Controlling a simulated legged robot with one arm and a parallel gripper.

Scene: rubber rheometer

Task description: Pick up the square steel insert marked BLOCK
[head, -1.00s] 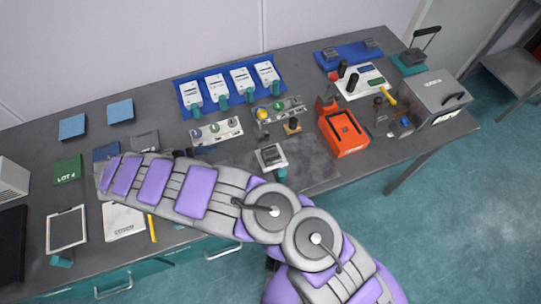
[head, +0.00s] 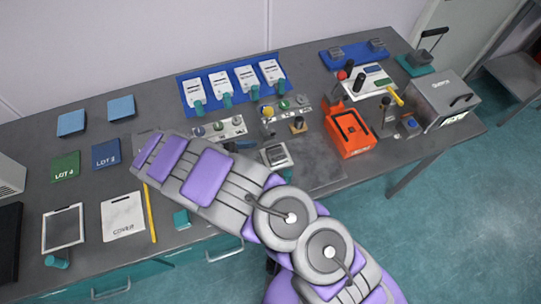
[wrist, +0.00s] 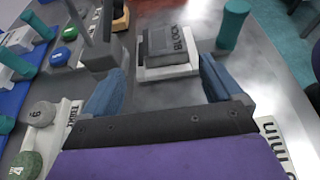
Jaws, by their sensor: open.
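The square steel insert marked BLOCK (wrist: 172,40) is dark grey and sits on a white square holder (wrist: 160,73). In the head view the insert (head: 276,153) lies near the middle of the bench, just right of my arm's far end. My gripper (wrist: 163,68) is open and empty, its two blue fingers pointing toward the insert. In the wrist view the insert lies beyond and between the fingertips, with no contact visible. In the head view my arm hides most of the gripper.
A teal post (wrist: 233,24) stands close right of the insert. A tall grey clamp-like piece (wrist: 97,42) stands on the left. A white plate with round knobs (head: 219,129) and an orange device (head: 348,133) are nearby. A dark bench mat lies around the insert.

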